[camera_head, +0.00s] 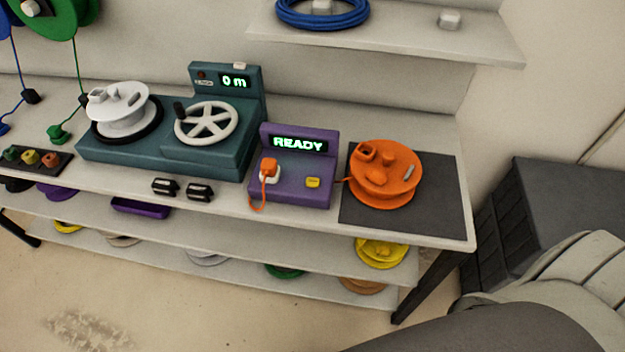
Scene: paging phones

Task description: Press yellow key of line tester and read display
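The line tester (292,195) is a purple box with an upright back panel, on the bench right of centre. Its display (299,144) reads "READY" in pale green letters. The small yellow key (313,183) is on the right of its top face. An orange plug (269,168) sits in a white socket on the left of the top face, with an orange cord looping over the front edge. An orange reel (384,175) stands right of the tester, and a short orange cord shows between them. Neither of my grippers is in view.
A teal winding machine (225,155) showing "0 m" stands left of the tester, with a white reel on it. Two black clips (181,188) lie in front. The orange reel stands on a dark mat (432,205). A shelf (400,40) hangs above; a dark cabinet (560,210) stands right.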

